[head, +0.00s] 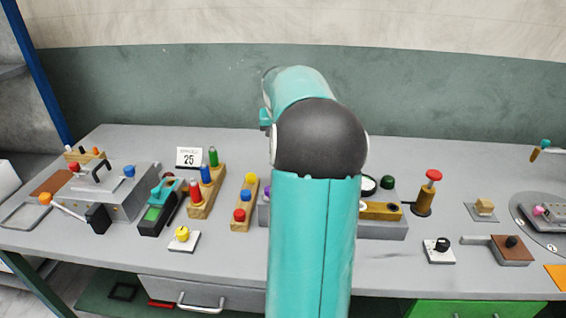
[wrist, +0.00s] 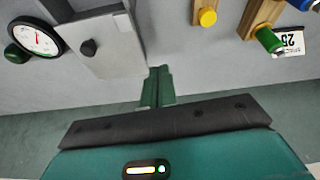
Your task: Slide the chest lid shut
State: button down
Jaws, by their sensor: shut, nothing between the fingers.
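A flat grey panel with a black knob (wrist: 88,47), which looks like the chest lid (wrist: 112,62), shows in the upper left of the wrist view. A darker frame runs along its left and top edges. In the head view my arm hides this spot. My gripper (wrist: 158,72) is shut and empty. Its green fingertips are just beside the panel's lower right corner in the wrist view. I cannot tell whether they touch it. How far the lid stands open is unclear.
A gauge (wrist: 34,38) and a green dome (wrist: 17,53) are left of the panel. A wooden block with a yellow button (wrist: 207,17) and a calendar (wrist: 291,41) are to the right. In the head view, a red-topped post (head: 430,193) stands right of my arm.

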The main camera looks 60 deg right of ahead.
jog(key=shift+m, duration=0.5)
jog(key=d+f, duration=0.2)
jog(key=f, duration=0.1)
jog(key=d+f, duration=0.2)
jog(key=f, duration=0.2)
jog(key=s+d+f, duration=0.1)
jog(key=d+f, duration=0.2)
jog(key=shift+s+f, duration=0.1)
jog(key=shift+f, duration=0.15)
jog(key=shift+s+a+f, duration=0.15)
jog(key=shift+s+a, duration=0.25)
jog(key=shift+a, duration=0.25)
jog(key=shift+s+a, duration=0.25)
jog(key=shift+a, duration=0.25)
jog(key=shift+s+a, duration=0.2)
jog(key=shift+a, duration=0.35)
jog(key=shift+a, duration=0.15)
